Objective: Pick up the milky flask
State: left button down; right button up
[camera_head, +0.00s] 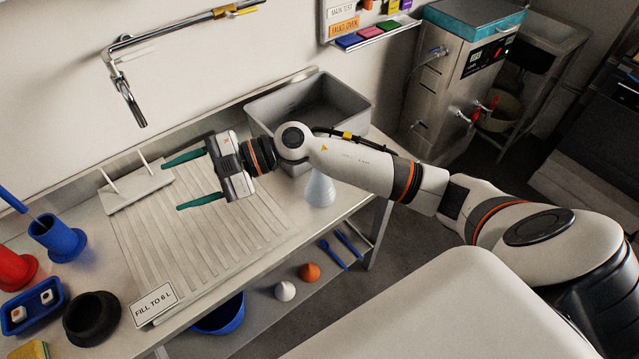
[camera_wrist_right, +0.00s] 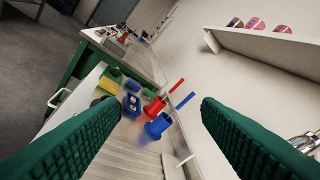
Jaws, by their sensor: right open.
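The milky flask (camera_head: 319,189) is a pale, cone-shaped vessel. In the head view it stands near the right front edge of the bench, just below my right forearm. Its upper part is hidden by the arm. My right gripper (camera_head: 172,184) is open and empty, with its green fingers pointing left above the ribbed drainboard. It is well to the left of the flask and apart from it. In the right wrist view the open fingers (camera_wrist_right: 157,105) frame the bench's far end, and no flask shows there. My left gripper is not in view.
A grey basin (camera_head: 350,93) lies behind the arm. A white peg rack (camera_head: 137,188), a blue holder (camera_head: 57,240), a dark ring-shaped holder (camera_head: 92,318) and a blue tray (camera_head: 33,306) stand at the left. The ribbed drainboard (camera_head: 190,250) is mostly clear.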

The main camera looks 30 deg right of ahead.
jog(key=d+f+g+h, duration=0.35)
jog(key=d+h, duration=0.25)
jog(key=d, duration=0.2)
jog(key=m+h+p, duration=0.1)
jog(key=m+h, duration=0.3)
jog(key=h, duration=0.6)
send_over(320, 179)
jog(key=w, duration=0.1)
jog(key=shift+g, duration=0.25)
jog(key=f, duration=0.2)
jog(key=f+p, duration=0.1)
jog(key=f, duration=0.2)
jog(key=shift+d+f+p, duration=0.35)
jog(key=shift+f, duration=0.05)
jog(key=f, duration=0.1)
jog(key=f+p, duration=0.1)
jog(key=f, duration=0.1)
jog(key=f+p, duration=0.1)
jog(key=f, duration=0.1)
jog(key=shift+w+d, duration=0.25)
jog(key=shift+w, duration=0.1)
jog(key=shift+f, duration=0.25)
grip_shut()
